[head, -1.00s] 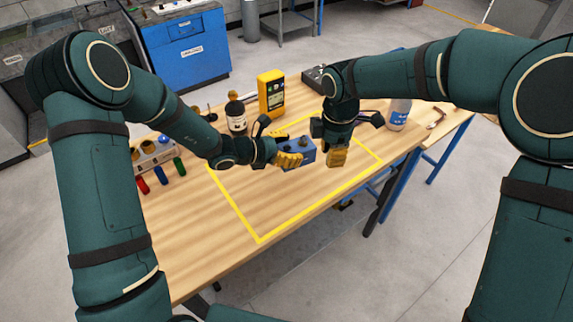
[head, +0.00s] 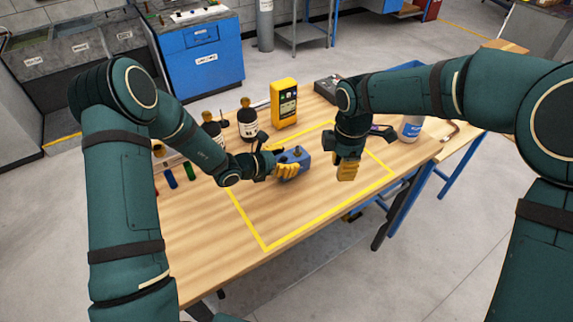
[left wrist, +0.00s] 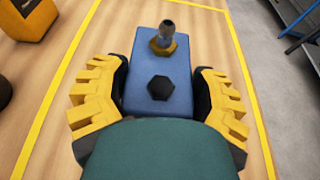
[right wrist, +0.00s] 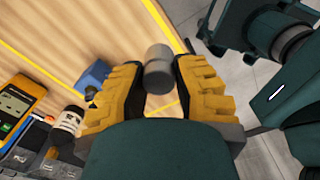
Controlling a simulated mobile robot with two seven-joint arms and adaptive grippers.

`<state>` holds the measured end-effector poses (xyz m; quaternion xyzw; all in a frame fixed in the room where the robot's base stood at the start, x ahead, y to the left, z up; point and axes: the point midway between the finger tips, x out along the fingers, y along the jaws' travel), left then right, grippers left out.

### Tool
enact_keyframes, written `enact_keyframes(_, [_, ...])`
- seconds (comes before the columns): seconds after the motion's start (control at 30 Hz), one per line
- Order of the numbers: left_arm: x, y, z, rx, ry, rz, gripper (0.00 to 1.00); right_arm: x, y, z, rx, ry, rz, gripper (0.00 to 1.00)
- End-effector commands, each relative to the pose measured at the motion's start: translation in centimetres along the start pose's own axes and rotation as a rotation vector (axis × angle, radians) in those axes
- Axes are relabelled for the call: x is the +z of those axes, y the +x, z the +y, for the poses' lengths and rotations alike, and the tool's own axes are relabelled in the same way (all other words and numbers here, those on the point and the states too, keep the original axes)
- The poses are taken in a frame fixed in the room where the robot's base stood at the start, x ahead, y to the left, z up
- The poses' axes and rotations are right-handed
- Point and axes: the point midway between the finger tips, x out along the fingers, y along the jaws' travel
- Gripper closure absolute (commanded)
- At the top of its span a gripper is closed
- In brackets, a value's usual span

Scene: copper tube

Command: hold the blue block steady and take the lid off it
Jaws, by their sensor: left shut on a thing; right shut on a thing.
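The blue block (head: 293,163) is at the far part of the yellow-taped area. My left gripper (head: 286,171) is shut on its sides. In the left wrist view the block (left wrist: 155,68) lies between the yellow fingers, with a brass hex fitting (left wrist: 162,43) with a dark stem and a black hexagonal piece (left wrist: 160,88) on top. My right gripper (head: 347,172) points down, to the right of the block and apart from it. It is shut on a grey cylinder (right wrist: 157,70), which may be the lid. The block's lower faces are partly hidden by the fingers.
A yellow meter (head: 284,103) and dark bottles (head: 248,122) stand behind the block. A white and blue bottle (head: 411,127) stands at the right. Red, blue and green pieces (head: 171,178) lie left. The front of the taped area (head: 265,249) is clear.

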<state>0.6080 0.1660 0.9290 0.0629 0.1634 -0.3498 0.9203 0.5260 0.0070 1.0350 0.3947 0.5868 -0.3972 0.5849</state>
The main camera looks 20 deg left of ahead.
Motion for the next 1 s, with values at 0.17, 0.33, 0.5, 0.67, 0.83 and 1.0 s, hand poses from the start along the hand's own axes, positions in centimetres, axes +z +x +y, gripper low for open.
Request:
enact_keyframes(0.17, [-1.7,0.7,0.0,0.001,0.001,-0.005,0.78,0.0,0.3,0.0,0.0,0.0,0.0,1.0])
enact_keyframes(0.33, [-1.6,0.7,0.1,0.001,0.002,-0.005,0.78,0.0,0.3,0.0,0.0,0.0,0.0,1.0])
enact_keyframes(0.5, [-1.9,0.8,0.0,0.001,0.002,-0.005,0.78,0.0,0.6,0.0,0.0,0.0,0.0,1.0])
enact_keyframes(0.67, [-2.1,0.8,0.0,0.0,0.0,0.0,0.0,0.0,0.6,0.0,0.0,0.0,0.0,1.0])
enact_keyframes(0.83, [-2.1,0.8,0.0,0.0,0.0,0.0,0.0,0.0,0.6,0.0,0.0,0.0,0.0,1.0])
enact_keyframes(1.0, [-1.8,0.7,0.0,0.0,0.0,0.0,0.0,0.0,0.3,0.0,0.0,0.0,0.0,1.0])
